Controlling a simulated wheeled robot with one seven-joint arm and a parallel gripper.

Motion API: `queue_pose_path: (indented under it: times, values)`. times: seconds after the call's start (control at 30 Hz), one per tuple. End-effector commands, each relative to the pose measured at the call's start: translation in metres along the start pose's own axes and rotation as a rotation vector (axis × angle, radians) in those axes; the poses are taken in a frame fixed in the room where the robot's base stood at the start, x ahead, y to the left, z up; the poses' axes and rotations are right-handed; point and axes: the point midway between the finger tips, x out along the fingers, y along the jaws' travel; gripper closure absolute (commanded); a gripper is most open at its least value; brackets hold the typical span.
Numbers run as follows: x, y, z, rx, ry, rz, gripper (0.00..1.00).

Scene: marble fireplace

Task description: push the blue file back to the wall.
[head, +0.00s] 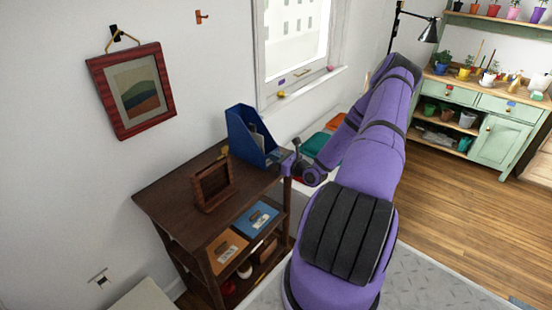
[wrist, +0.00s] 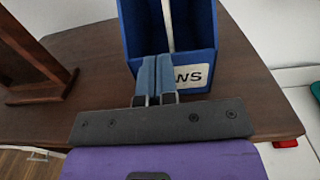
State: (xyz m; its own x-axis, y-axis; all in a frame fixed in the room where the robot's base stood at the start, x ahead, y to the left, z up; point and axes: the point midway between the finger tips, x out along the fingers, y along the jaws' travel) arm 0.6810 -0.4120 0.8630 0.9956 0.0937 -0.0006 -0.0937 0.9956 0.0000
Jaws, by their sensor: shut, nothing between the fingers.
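The blue file (head: 250,136) stands upright on the dark wooden shelf unit's top (head: 165,190), with the wall behind it. In the wrist view the blue file (wrist: 215,35) is open at the top, with pale contents and a white label reading "NS" on its front. My gripper (wrist: 156,60) is shut and empty, its fingertips right at the file's front face, beside the label. I cannot tell whether they touch it. In the head view my gripper (head: 284,164) is small and partly hidden at the file's right side.
A dark wooden frame (head: 212,184) stands on the top left of the file; it also shows in the wrist view (wrist: 35,60). A blue folder (head: 256,217) and an orange-brown one (head: 226,249) lie on the shelf below. A window (head: 297,40) is behind.

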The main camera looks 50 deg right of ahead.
Motion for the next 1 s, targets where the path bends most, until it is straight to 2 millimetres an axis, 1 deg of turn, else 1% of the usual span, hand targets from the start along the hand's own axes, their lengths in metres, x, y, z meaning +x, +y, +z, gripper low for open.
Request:
queue_pose_path:
  times: [0.07, 0.17, 0.4, 0.5, 0.67, 1.0]
  values:
    - [0.007, 0.001, 0.0, -0.001, 0.0, 0.002, 1.0]
    - [0.025, 0.001, 0.0, -0.002, -0.001, 0.005, 1.0]
    - [0.081, 0.001, 0.0, -0.002, -0.002, 0.004, 1.0]
    - [0.096, 0.001, 0.0, -0.001, -0.001, 0.003, 1.0]
    - [0.106, 0.001, 0.0, 0.0, 0.0, 0.001, 1.0]
    - [0.106, 0.0, 0.0, 0.0, 0.0, 0.001, 1.0]
